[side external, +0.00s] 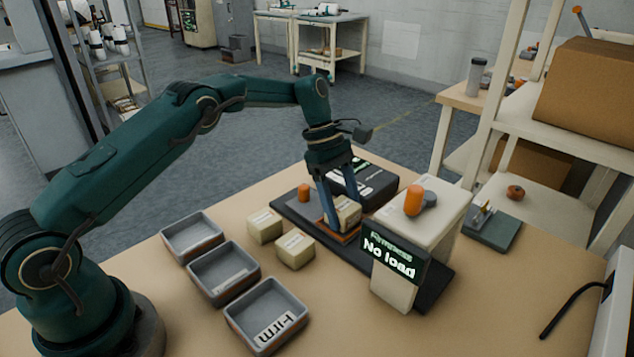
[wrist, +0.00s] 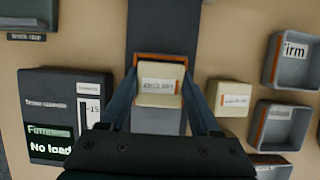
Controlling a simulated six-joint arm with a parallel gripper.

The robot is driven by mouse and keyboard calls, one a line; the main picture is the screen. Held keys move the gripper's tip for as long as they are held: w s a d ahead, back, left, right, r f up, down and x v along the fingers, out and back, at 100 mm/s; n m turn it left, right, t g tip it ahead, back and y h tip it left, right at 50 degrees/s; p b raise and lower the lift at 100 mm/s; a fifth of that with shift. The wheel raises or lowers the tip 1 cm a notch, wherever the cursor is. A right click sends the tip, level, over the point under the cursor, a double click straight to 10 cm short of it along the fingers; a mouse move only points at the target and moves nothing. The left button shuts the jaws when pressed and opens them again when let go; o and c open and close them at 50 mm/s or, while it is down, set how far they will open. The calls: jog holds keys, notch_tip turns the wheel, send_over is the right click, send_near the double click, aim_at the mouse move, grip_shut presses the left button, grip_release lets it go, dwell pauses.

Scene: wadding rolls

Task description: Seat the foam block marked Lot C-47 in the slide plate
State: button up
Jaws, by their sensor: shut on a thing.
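My gripper (side external: 338,213) is shut on a pale foam block (side external: 349,209), with one blue finger on each side of it. In the wrist view, this foam block (wrist: 161,97) carries a white label that appears upside down and is too small to read surely. The orange-edged slide plate (side external: 346,238) lies directly under the block on a dark rail. Its orange rim also shows in the wrist view (wrist: 160,57) along the block's far edge and corners. I cannot tell whether the block touches the plate or hangs just above it. Its underside is hidden.
Two other foam blocks (side external: 264,225) (side external: 295,250) stand left of the rail. Three grey trays (side external: 191,236) (side external: 223,272) (side external: 266,315) line the table's left; one reads "Firm". A tester display (side external: 390,255) reads "No load". An orange knob (side external: 304,193) stands near my fingers.

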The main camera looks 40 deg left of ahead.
jog(key=o, duration=1.5)
jog(key=shift+o, duration=0.2)
